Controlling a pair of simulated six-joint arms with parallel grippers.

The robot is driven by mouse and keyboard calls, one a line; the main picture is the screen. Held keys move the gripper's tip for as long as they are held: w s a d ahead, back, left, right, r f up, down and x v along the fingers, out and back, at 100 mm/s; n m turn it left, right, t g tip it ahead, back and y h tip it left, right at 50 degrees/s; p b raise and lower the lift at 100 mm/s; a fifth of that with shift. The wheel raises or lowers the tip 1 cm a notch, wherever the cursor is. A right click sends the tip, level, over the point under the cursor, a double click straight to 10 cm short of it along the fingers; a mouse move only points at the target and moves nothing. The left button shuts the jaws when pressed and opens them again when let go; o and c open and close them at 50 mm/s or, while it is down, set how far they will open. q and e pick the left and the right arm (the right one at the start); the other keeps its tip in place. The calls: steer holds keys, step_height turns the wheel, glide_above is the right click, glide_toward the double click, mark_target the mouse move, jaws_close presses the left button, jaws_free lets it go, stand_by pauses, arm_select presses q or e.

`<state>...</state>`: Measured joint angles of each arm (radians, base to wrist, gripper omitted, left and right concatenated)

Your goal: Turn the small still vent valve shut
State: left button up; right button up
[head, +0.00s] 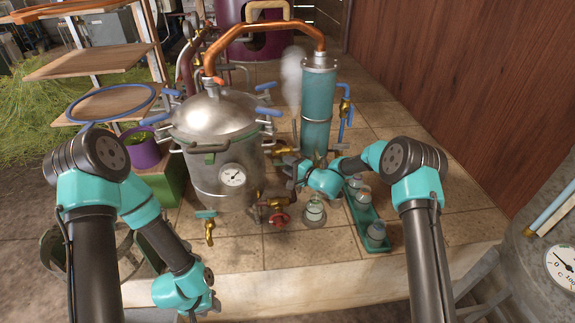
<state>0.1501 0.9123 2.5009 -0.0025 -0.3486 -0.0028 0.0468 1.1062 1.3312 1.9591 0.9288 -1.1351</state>
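The silver still pot (222,160) stands left of centre with a round gauge (232,175) on its front. A copper pipe (265,38) joins its lid to the teal column (318,110). Pale vapour (292,75) hangs left of the column's top. Brass valve fittings (307,153) sit low beside the column; I cannot tell which valve is the vent or how far it is turned. My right gripper (291,172) is close to these fittings; its fingers are small and dark, so contact and opening are unclear. My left wrist is at the bottom edge, its fingertips out of sight.
A red handwheel (279,219) and a teal-handled brass tap (208,227) are at the pot's front. A glass jar (314,211) stands right of the handwheel. A green tray (370,226) holds small jars by my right arm. Tiles at the front are mostly clear.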

steer(key=shift+w+a, duration=0.25)
steer(key=shift+c, duration=0.3)
jaws_close()
